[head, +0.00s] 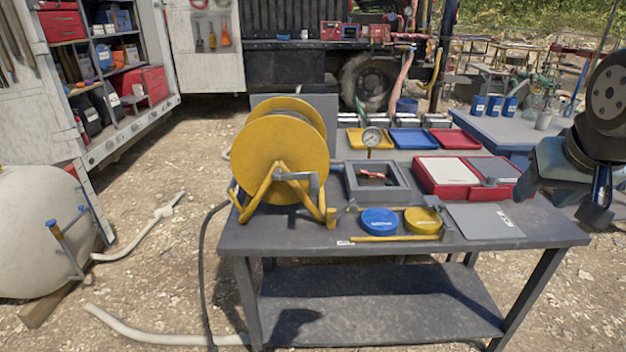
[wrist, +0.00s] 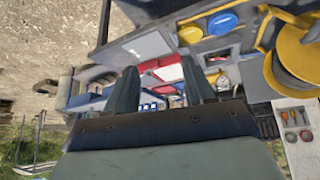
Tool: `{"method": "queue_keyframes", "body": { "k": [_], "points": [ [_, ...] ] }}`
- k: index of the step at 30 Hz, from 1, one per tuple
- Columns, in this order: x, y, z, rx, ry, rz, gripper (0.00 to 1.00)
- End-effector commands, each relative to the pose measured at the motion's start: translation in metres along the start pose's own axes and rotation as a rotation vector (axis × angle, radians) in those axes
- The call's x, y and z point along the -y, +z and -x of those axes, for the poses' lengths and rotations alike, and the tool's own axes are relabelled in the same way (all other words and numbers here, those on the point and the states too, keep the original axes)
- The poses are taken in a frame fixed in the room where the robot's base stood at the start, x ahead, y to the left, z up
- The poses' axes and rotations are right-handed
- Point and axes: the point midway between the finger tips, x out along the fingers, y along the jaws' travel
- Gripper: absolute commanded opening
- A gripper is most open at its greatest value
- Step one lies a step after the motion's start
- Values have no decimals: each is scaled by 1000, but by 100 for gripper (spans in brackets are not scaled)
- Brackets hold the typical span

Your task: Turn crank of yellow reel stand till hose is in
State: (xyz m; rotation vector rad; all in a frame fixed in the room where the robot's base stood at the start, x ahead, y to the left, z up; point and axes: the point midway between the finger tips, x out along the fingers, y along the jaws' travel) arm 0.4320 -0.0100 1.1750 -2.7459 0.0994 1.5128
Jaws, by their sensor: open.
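The yellow reel stand (head: 282,150) stands at the left end of the grey table. Its big yellow disc faces me, and a grey crank (head: 298,177) shows at the disc's lower middle. A dark hose (head: 203,260) hangs from the reel over the table's left edge to the ground. The reel also shows at the right edge of the wrist view (wrist: 295,65). My gripper (head: 595,205) is at the right of the head view, above the table's right end and far from the crank. In the wrist view its two fingers (wrist: 160,90) are apart with nothing between them.
A white tank (head: 40,230) stands at left. A blue table (head: 480,128) is behind at right.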

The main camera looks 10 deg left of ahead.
Motion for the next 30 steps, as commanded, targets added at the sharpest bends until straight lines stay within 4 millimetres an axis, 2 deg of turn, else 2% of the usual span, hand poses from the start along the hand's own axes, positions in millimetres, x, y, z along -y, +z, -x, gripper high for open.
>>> {"method": "queue_keyframes", "body": {
  "k": [3, 8, 15, 22, 26, 30],
  "points": [
    [2, -35, -28, -67, 30, -22, 53],
    [13, -83, -66, -180, 26, -46, 53],
    [50, -138, -126, -322, -87, -67, 53],
    [106, -166, -182, -392, -305, -94, 53],
    [142, -170, -210, -393, -464, -125, 53],
    [182, -164, -236, -360, -657, -171, 53]
  ]
}}
